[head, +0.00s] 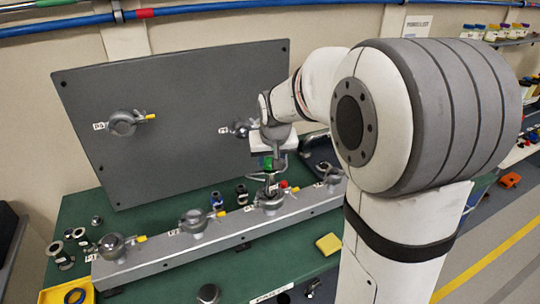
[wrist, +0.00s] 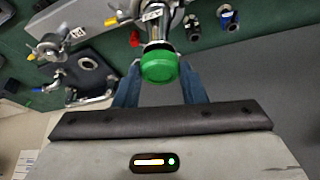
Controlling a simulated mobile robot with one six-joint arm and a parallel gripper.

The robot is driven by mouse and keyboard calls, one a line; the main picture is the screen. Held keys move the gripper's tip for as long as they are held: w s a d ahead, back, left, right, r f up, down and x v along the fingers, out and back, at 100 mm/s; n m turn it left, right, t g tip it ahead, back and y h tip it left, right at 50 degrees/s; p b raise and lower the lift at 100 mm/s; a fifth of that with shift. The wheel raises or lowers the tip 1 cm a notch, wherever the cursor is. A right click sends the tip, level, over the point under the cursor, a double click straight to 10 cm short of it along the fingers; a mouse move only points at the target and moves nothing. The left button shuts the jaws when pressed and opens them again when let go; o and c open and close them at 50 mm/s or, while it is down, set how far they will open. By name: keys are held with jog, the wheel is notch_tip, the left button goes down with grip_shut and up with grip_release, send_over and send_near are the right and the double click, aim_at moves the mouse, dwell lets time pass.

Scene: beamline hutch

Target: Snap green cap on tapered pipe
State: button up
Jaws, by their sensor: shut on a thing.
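The green cap (wrist: 160,68) is between the two blue fingers of my gripper (wrist: 159,70) in the wrist view, and the gripper is shut on it. In the head view the cap (head: 266,163) shows as a small green patch below my gripper (head: 268,158), above the rail. A shiny metal pipe (wrist: 153,28) lies directly behind the cap in the wrist view, in line with it. The cap hides the pipe's end, so I cannot tell whether it is seated or only touching. In the head view the pipe (head: 270,182) rises from a clamp fitting.
A grey rail (head: 155,256) carries several clamp fittings with yellow-tipped levers. A grey panel (head: 180,85) stands behind. Loose fittings, a yellow block (head: 328,244) and a yellow tray (head: 47,293) lie on the green table (head: 150,200). A blue-banded fitting (wrist: 228,18) stands near the pipe.

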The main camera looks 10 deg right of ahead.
jog(key=shift+f+b, duration=0.5)
jog(key=shift+f, duration=0.2)
dwell(0.6)
jog(key=o, duration=1.2)
jog(key=shift+c, duration=0.2)
jog(key=shift+r, duration=0.15)
jog(key=b+v, duration=0.2)
jog(key=v, duration=0.5)
jog(key=s+f, duration=0.3)
jog(key=s, duration=0.8)
jog(key=s+f+g, duration=0.1)
jog(key=s+f, duration=0.3)
jog(key=s, duration=0.7)
jog(key=shift+s+n, duration=0.35)
jog(key=shift+n, duration=0.05)
